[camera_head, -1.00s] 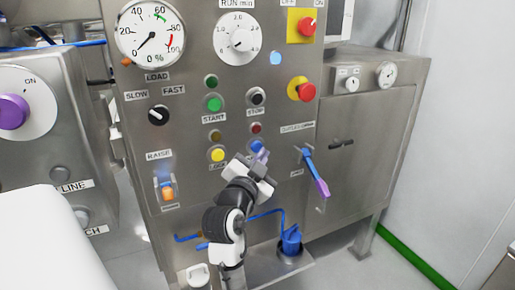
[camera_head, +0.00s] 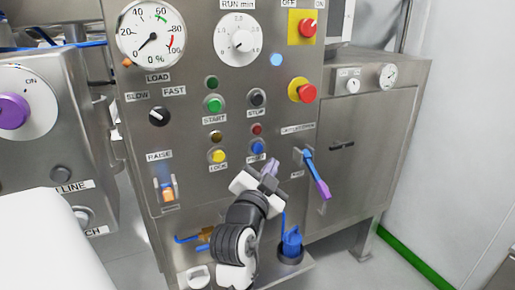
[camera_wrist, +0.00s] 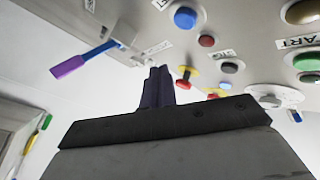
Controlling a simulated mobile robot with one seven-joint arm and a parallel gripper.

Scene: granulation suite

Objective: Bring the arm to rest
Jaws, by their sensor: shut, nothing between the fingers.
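My gripper (camera_head: 271,168) is in front of the lower part of the steel control panel (camera_head: 190,125), just below and right of the blue button (camera_head: 257,147). Its fingers are together with nothing between them. In the wrist view the closed fingers (camera_wrist: 157,88) point up along the panel, and the blue button (camera_wrist: 185,17) lies off to their right. I cannot tell how far the fingertips are from the panel.
A blue lever with a purple end (camera_head: 316,174) sticks out right of my gripper. A blue plug (camera_head: 291,241) stands on a low steel ledge below. A yellow button (camera_head: 218,156) and a red emergency button (camera_head: 304,92) are on the panel. Open floor lies at right.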

